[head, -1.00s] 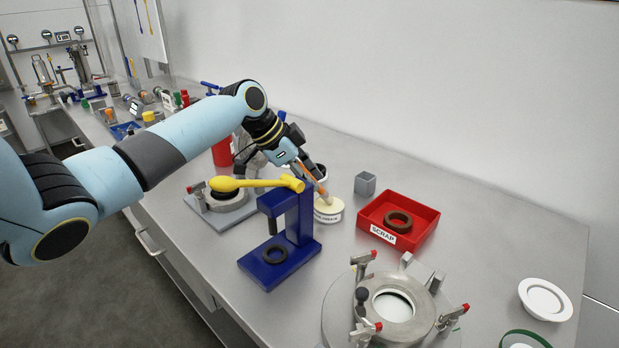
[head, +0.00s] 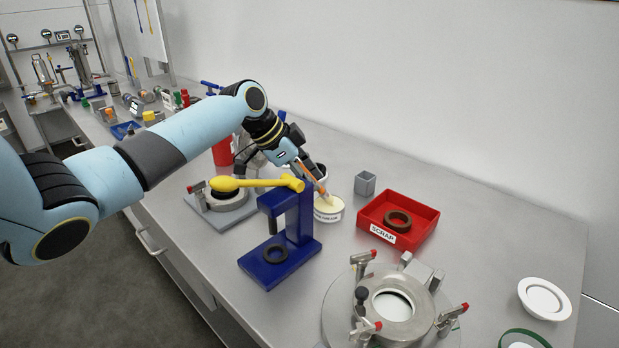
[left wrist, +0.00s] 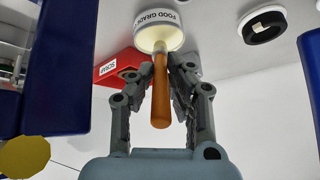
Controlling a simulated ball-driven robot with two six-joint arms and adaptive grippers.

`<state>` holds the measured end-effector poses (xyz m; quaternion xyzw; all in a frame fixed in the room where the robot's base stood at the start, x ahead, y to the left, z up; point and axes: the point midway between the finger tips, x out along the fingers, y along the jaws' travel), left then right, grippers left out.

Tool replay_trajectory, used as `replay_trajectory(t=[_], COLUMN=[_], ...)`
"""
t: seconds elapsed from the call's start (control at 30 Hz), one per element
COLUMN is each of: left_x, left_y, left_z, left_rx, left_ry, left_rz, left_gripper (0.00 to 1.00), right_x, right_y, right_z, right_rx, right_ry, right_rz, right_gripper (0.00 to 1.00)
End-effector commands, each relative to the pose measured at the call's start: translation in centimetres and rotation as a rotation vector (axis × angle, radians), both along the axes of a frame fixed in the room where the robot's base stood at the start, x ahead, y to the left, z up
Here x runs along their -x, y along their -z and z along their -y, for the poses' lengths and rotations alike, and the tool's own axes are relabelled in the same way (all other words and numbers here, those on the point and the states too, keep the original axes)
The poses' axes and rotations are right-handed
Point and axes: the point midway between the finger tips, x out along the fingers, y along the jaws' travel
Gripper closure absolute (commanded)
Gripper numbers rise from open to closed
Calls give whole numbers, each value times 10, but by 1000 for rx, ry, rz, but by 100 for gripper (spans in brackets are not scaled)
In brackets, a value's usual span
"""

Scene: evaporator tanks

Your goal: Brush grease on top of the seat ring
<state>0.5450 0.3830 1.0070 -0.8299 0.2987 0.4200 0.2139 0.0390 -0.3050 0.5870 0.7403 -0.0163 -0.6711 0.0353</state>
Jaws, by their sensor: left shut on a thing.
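My left gripper (head: 312,176) is shut on the orange handle of a brush (left wrist: 160,95). The brush points down at a round white tub of pale grease (head: 329,214), and its tip is at the grease surface. The tub, marked food grade, also shows in the left wrist view (left wrist: 158,35). At the lower right of the head view is a round metal flange (head: 410,318) with a pale opening and several red-tipped clamps around it. I cannot tell for sure which ring is the seat ring. My right gripper is not in view.
A blue press (head: 298,225) with a yellow lever (head: 250,184) and a black ring (head: 275,253) stands before the tub. A white dish (head: 545,298) lies far right.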

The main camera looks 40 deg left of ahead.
Motion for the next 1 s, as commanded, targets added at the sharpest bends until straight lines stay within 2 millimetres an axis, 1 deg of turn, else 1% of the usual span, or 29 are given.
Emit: replay_trajectory(t=[0.1, 0.23, 0.9, 1.0], left_x=[1, 1, 0, 0], left_y=[1, -5, -66, -71], left_z=[0, 0, 0, 0], left_rx=[0, 1, 0, 0], left_ry=[0, 0, 0, 0], left_rz=[-5, -5, -1, -1], left_gripper=[100, 100, 100, 100], right_x=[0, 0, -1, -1], right_y=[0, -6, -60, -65], right_z=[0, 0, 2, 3], right_rx=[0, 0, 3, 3], right_ry=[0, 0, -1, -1], right_rz=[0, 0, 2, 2], right_gripper=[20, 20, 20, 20])
